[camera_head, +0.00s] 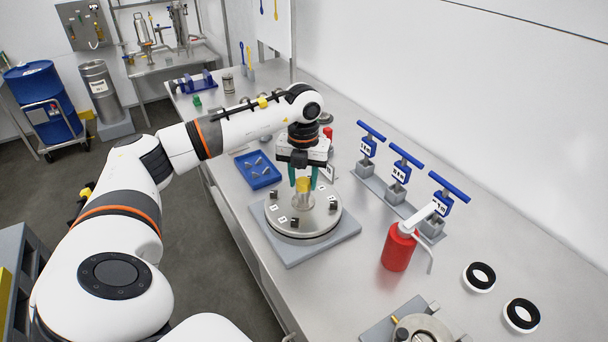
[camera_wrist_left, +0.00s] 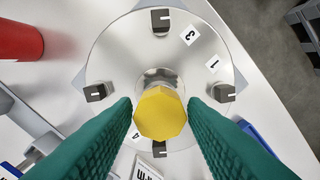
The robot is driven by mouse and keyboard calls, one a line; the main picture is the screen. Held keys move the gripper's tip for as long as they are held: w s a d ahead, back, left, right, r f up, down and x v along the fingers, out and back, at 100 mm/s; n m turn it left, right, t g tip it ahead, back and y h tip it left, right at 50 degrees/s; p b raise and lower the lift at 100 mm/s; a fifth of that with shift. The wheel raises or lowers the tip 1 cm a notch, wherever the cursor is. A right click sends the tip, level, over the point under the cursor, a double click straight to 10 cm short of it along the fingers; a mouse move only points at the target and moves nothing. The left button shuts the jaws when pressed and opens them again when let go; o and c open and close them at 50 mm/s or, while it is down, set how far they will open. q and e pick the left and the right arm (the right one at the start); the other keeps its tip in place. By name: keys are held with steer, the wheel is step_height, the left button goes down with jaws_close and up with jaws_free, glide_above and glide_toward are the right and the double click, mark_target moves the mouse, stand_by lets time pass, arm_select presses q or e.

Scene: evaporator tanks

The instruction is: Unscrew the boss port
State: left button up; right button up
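The boss port is a yellow faceted cap (camera_head: 303,185) on a short pale neck, standing at the middle of a round steel lid (camera_head: 275,217) with several dark clamps and number labels. The cap also shows in the left wrist view (camera_wrist_left: 160,113), above the steel lid (camera_wrist_left: 125,50). My left gripper (camera_head: 304,183) points straight down over the lid, its green fingers on either side of the cap. In the left wrist view the fingers (camera_wrist_left: 160,110) lie very close to the cap's sides; whether they touch it is unclear. My right gripper is in no view.
The lid rests on a grey square plate (camera_head: 338,238) on the steel bench. A blue tray (camera_head: 257,169) with small parts lies behind it. Blue T-handled tools (camera_head: 398,170) in grey holders and a red bottle (camera_head: 398,250) stand to the right. Black-and-white rings (camera_head: 522,315) lie front right.

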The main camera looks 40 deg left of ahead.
arm_select(q)
jaws_close()
steer(key=n+p, duration=0.1)
steer(key=n, duration=0.2)
steer(key=shift+n, duration=1.1)
steer(key=shift+r+n+p, duration=0.1)
steer(key=shift+n+p, duration=0.35)
steer(key=shift+n, duration=2.15)
